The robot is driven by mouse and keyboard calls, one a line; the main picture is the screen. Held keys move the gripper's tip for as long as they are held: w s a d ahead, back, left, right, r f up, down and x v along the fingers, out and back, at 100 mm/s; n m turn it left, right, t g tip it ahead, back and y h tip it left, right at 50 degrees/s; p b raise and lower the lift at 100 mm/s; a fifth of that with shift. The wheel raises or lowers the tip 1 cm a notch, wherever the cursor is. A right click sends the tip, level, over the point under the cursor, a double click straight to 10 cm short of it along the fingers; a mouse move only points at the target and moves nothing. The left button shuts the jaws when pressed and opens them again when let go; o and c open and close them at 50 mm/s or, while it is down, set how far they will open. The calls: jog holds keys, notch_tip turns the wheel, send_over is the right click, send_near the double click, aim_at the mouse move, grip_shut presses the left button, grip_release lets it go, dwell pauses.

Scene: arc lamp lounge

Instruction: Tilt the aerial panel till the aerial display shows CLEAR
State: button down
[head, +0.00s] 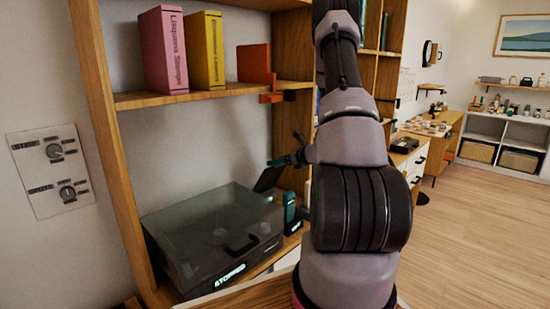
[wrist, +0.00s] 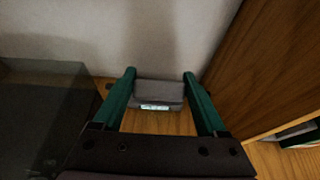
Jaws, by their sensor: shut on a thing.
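The aerial panel (wrist: 159,90) is a small grey block between my fingers in the wrist view. The lit aerial display (wrist: 155,107) is on its near face; its lettering is too small to read. My gripper (wrist: 159,73) has green fingers, one on each side of the panel, and is shut on it. In the head view a dark tilted panel (head: 268,179) shows beside the smoked-lid turntable (head: 215,232), just below the visible part of my gripper (head: 281,160). My arm hides most of the gripper and its hold there.
The turntable's lit label reads "STOPPED". A wooden upright (wrist: 215,80) stands close on the right in the wrist view. Above are pink (head: 164,50) and yellow (head: 206,50) books and an orange bookend (head: 254,63). A switch plate (head: 50,170) is on the left wall.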

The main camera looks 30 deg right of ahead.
jog(key=shift+f, duration=0.1)
grip_release()
jog(key=v, duration=1.1)
